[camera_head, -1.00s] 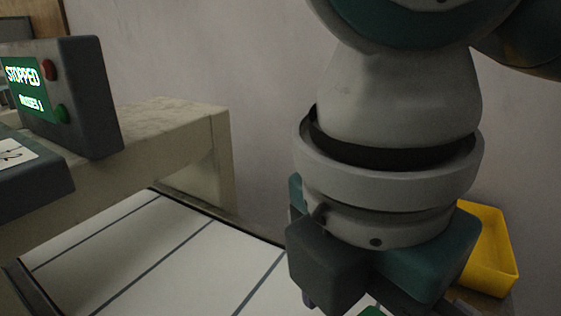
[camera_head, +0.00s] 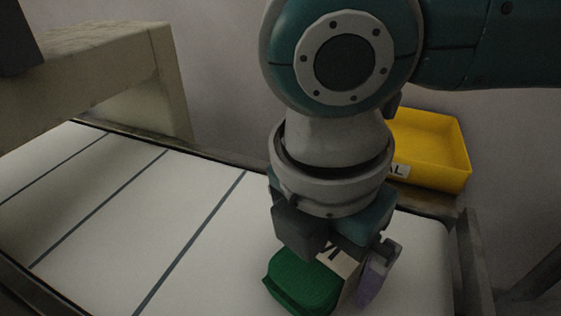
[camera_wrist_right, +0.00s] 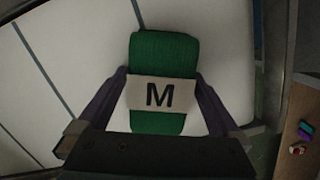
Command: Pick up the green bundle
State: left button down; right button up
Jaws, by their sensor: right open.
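The green bundle (camera_head: 303,284) lies on the white belt below my right gripper in the head view. It is a folded green cloth with a pale band around it. The right wrist view shows the bundle (camera_wrist_right: 164,52) and its band with a black letter M. My right gripper (camera_head: 340,274) is open and points down over the bundle. In the right wrist view its two purple fingers stand on either side of the band, and I cannot tell whether they touch it. My left gripper is not in view.
The white belt (camera_head: 110,225) has dark cross lines and is bare left of the bundle. A yellow bin (camera_head: 435,150) with a partly hidden label stands behind the belt at the right. A beige frame (camera_head: 95,75) spans the belt at the upper left. Small coloured items (camera_wrist_right: 303,130) lie at the right.

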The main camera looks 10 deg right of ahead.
jog(key=shift+c, duration=0.2)
jog(key=shift+r, duration=0.15)
jog(key=c, duration=1.5)
